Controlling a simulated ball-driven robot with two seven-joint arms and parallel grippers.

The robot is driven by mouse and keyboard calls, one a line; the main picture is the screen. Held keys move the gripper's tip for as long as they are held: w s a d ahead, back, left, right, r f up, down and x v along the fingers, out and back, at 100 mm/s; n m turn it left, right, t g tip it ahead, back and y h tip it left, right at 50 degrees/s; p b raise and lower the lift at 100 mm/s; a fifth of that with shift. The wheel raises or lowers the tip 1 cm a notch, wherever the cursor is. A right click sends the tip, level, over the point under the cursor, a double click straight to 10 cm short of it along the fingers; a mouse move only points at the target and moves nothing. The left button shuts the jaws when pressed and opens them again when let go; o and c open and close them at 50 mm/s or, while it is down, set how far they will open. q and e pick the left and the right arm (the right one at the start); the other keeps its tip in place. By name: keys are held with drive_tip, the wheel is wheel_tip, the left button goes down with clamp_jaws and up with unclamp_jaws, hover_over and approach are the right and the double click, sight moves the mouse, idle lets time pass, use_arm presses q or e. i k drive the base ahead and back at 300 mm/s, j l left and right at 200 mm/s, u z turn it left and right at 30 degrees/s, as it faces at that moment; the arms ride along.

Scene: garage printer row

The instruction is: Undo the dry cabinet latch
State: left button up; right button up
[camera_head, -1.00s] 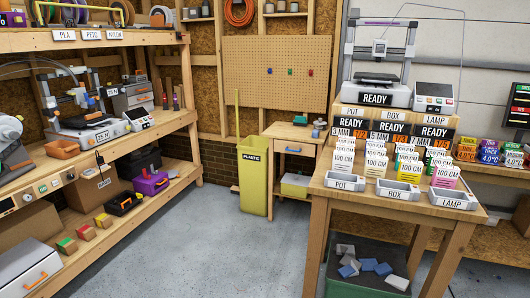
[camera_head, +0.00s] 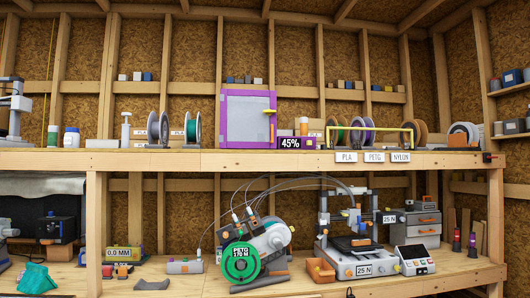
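The dry cabinet (camera_head: 247,118) is a purple-framed box with a greyish door panel on the upper shelf, a little left of the middle. Its door looks shut. A small orange-yellow latch (camera_head: 270,112) sits on the right side of its front. Neither of my grippers is in this view.
The upper shelf (camera_head: 270,162) also holds spools (camera_head: 192,128) left of the cabinet and a yellow rail (camera_head: 370,129) with spools to the right. Below are a 3D printer (camera_head: 350,240) and a green-spool machine (camera_head: 245,258). The shelf front by the latch looks clear.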

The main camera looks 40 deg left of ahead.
sight(245, 115)
drive_tip(key=i+j+u, duration=0.15)
drive_tip(key=i+u, duration=0.3)
drive_tip(key=i, duration=0.15)
drive_tip(key=i+u, duration=0.5)
drive_tip(key=i+l, duration=0.05)
